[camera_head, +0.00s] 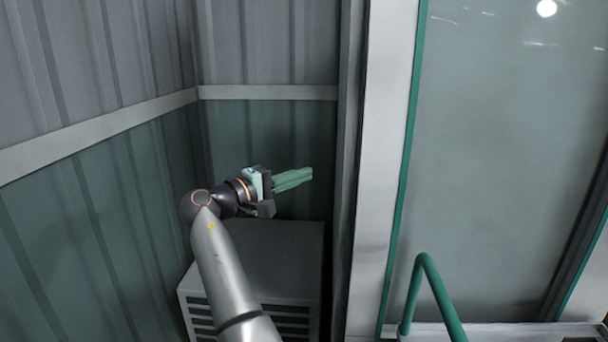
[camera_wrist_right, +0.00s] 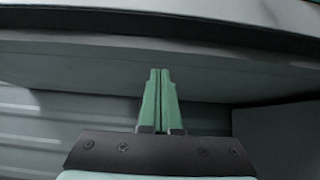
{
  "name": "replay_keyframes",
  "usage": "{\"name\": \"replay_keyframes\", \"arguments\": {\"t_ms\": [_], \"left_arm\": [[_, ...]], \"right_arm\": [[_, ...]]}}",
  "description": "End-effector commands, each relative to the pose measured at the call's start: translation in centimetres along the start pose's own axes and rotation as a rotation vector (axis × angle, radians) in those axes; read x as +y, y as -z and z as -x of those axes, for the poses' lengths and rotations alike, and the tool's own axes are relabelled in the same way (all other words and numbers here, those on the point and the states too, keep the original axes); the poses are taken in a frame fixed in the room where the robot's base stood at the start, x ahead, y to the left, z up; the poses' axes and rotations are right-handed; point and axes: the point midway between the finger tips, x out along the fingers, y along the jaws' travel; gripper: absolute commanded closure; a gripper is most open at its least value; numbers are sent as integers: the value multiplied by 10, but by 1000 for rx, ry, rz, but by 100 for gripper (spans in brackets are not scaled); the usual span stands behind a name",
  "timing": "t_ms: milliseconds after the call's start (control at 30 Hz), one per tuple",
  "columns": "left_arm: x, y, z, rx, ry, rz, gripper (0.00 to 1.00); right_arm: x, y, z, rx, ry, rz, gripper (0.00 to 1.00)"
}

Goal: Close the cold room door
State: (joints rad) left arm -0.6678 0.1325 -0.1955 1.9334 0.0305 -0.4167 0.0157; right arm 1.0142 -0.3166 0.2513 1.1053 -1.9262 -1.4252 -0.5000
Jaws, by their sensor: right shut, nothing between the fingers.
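A large glazed panel (camera_head: 505,150) with green edging fills the right of the head view; I take it to be the cold room door. A pale upright (camera_head: 380,170) runs along its left edge. A bent green handle (camera_head: 435,290) shows at its lower left. My right gripper (camera_head: 311,174) is left of the upright, its green fingers together and pointing right towards it, with nothing between them. In the right wrist view the shut fingers (camera_wrist_right: 160,74) point at a pale surface; contact cannot be told. My left gripper is out of view.
Ribbed wall panels (camera_head: 80,180) with a pale rail form a corner at the left. A grey slatted box (camera_head: 290,250) stands in this corner, behind and below my right arm. A narrow grey post (camera_head: 347,150) stands between the corner and the pale upright.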

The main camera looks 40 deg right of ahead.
Motion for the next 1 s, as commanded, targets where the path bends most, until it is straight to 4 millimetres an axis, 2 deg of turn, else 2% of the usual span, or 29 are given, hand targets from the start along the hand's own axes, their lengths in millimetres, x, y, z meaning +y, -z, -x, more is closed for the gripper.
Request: {"name": "replay_keyframes", "arguments": {"t_ms": [100, 333, 633, 1000], "left_arm": [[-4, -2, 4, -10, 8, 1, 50], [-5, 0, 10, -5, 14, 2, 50], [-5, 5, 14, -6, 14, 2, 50], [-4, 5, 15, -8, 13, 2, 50]], "right_arm": [[2, -1, -28, -4, 0, -1, 100], [2, -1, -77, -2, 0, 0, 100], [0, -25, -96, 1, 1, -1, 100], [-1, -28, -100, 2, 1, 0, 100]]}}
